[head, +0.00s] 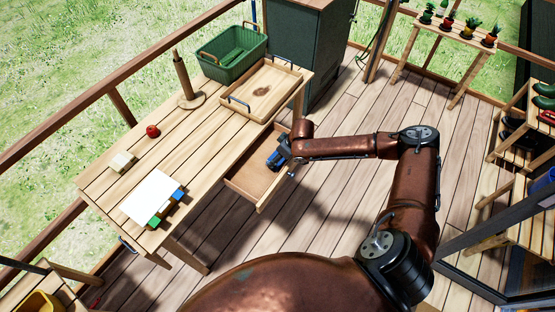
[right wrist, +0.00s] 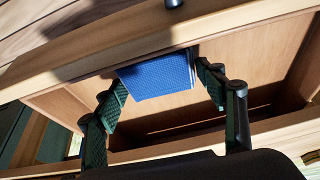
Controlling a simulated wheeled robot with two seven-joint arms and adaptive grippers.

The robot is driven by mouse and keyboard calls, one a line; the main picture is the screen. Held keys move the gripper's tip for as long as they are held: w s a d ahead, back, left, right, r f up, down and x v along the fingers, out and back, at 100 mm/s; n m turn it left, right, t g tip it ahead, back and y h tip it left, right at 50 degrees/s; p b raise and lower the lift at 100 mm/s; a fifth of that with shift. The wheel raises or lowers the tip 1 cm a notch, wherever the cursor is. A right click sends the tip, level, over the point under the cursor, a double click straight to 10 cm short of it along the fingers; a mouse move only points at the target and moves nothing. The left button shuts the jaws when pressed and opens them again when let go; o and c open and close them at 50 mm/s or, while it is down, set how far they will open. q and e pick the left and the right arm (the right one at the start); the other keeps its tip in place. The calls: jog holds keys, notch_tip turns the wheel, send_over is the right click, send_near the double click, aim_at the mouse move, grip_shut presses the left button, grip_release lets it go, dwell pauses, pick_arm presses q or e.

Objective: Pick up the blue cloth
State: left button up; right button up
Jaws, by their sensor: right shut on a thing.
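The blue cloth (head: 273,161) is a small folded piece inside the open wooden drawer (head: 243,184) of the workbench. It also shows in the right wrist view (right wrist: 158,76), between the two fingers. My right gripper (head: 281,156) reaches into the drawer from the right. The cloth's underside is hidden. My left gripper is in neither view.
The workbench (head: 175,150) carries a green crate (head: 232,68), a wooden tray (head: 290,82), a wooden post on a base (head: 184,80), a red apple-like item (head: 152,131) and a white sheet (head: 150,196). A dark cabinet (head: 292,52) stands behind. The plank floor (head: 335,185) on the right is clear.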

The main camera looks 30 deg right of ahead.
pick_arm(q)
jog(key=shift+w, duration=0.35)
pick_arm(e)
jog(key=shift+r, duration=0.1)
jog(key=shift+r, duration=0.55)
jog(key=r, duration=0.1)
jog(key=r+p, duration=0.1)
jog(key=shift+s+r, duration=0.2)
jog(key=shift+r, duration=0.15)
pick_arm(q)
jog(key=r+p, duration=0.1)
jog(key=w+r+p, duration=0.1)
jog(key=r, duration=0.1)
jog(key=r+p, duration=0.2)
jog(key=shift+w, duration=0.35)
pick_arm(e)
jog(key=s+a+r, duration=0.2)
jog(key=s+r, duration=0.7)
jog(key=s, duration=0.4)
jog(key=shift+s+a, duration=0.15)
jog(key=shift+s, duration=0.05)
